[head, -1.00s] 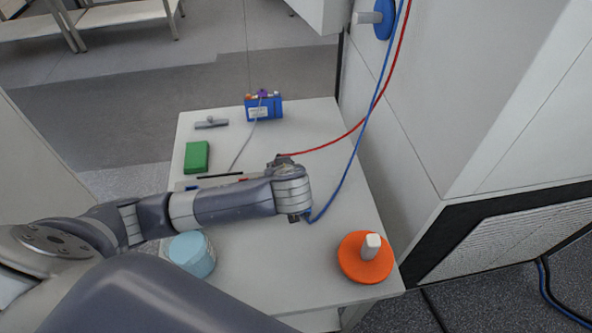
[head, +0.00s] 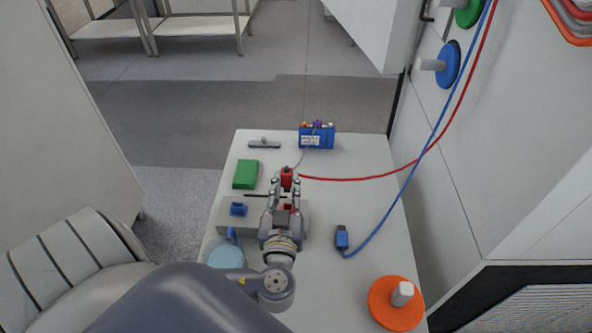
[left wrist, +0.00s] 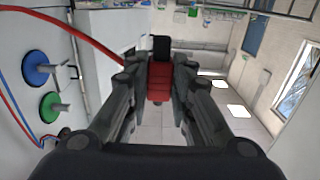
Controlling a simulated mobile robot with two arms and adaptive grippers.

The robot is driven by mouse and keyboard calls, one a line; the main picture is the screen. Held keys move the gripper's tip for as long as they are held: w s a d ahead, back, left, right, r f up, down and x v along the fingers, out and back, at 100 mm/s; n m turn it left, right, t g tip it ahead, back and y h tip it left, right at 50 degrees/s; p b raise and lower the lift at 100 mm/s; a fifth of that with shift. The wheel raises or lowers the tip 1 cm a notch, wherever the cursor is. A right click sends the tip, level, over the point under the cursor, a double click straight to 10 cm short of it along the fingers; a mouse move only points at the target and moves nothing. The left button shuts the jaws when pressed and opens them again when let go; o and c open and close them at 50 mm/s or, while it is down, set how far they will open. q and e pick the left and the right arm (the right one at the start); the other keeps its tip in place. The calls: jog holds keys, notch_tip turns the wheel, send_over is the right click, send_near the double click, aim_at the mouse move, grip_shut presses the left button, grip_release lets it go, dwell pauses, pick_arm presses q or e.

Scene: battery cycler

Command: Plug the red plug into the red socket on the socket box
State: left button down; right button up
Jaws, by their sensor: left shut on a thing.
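My left gripper (head: 286,184) is shut on the red plug (head: 287,174), held at the fingertips and pointing away toward the back of the table. The plug (left wrist: 159,85) also shows between the fingers in the left wrist view, with its red cable leading off to the left. The grey socket box (head: 222,216) lies beneath and left of the gripper. Its blue socket (head: 238,209) shows; a bit of red, likely the red socket (head: 288,207), shows between the fingers, mostly hidden. The plug is apart from it. My right gripper is not in view.
A blue plug (head: 342,238) with a blue cable lies right of the gripper. A green block (head: 246,174), a blue battery pack (head: 317,140) and a grey bar (head: 264,144) are behind. A light-blue cup (head: 225,254) and an orange disc (head: 390,308) are in front. The table's middle right is clear.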

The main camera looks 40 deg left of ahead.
pick_arm(q)
jog(key=shift+s+r, duration=0.1)
jog(key=shift+s, duration=0.1)
jog(key=shift+f+b, duration=1.75)
jog(key=shift+f, duration=1.15)
jog(key=shift+f, duration=0.1)
jog(key=shift+d, duration=0.1)
jog(key=shift+b, duration=0.75)
jog(key=shift+f+b, duration=0.65)
jog(key=shift+b, duration=0.2)
jog(key=shift+b, duration=0.3)
dwell(0.7)
